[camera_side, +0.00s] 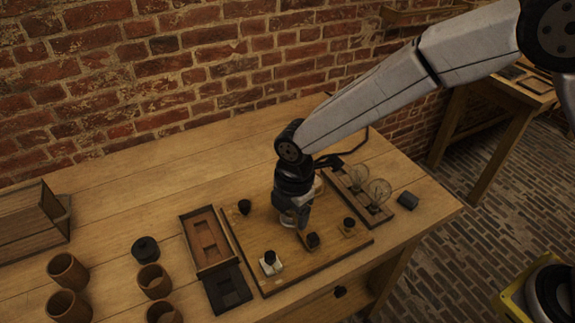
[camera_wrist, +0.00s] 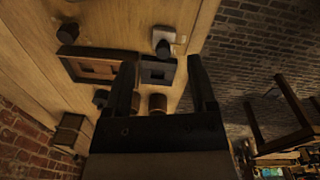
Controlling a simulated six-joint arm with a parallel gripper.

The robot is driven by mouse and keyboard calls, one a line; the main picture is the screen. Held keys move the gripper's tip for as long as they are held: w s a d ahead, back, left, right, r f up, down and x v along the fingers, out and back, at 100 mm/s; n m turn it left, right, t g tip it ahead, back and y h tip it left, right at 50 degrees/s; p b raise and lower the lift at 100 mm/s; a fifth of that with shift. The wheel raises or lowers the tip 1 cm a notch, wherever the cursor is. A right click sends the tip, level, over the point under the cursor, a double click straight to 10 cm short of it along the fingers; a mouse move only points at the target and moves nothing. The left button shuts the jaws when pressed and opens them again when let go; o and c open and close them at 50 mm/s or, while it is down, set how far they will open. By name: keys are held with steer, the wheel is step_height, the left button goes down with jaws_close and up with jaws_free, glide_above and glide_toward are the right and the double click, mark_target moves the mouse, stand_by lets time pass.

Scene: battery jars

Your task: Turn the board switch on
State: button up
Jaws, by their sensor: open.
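The wooden board (camera_side: 263,228) lies on the bench in the side view, with several black knobs on it. One black knob (camera_side: 269,256) sits on a white base near the front corner; it also shows in the wrist view (camera_wrist: 162,47). Another black knob (camera_side: 313,240) is just right of my gripper. I cannot tell for sure which of these is the switch. My gripper (camera_side: 292,221) points down over the middle of the board. In the wrist view my gripper (camera_wrist: 162,68) is open, with nothing seen held between the fingers. Part of the board is hidden behind it.
A rack with glass bulbs (camera_side: 379,190) stands right of the board, beside a dark cylinder (camera_side: 407,200). A wooden case (camera_side: 187,225) with a black part (camera_side: 230,293) lies left of the board. Several brown jars (camera_side: 68,270) stand at the left. The back of the bench is clear.

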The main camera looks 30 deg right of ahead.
mark_target(269, 256)
steer(key=a+n, duration=0.1)
steer(key=a, duration=0.1)
steer(key=a+f+n, duration=0.1)
steer(key=a, duration=0.1)
steer(key=s+a+f+n, duration=0.1)
steer(key=n, duration=0.1)
steer(key=shift+a+f, duration=0.1)
steer(key=shift+a, duration=0.3)
steer(key=shift+f, duration=3.9)
jaws_close()
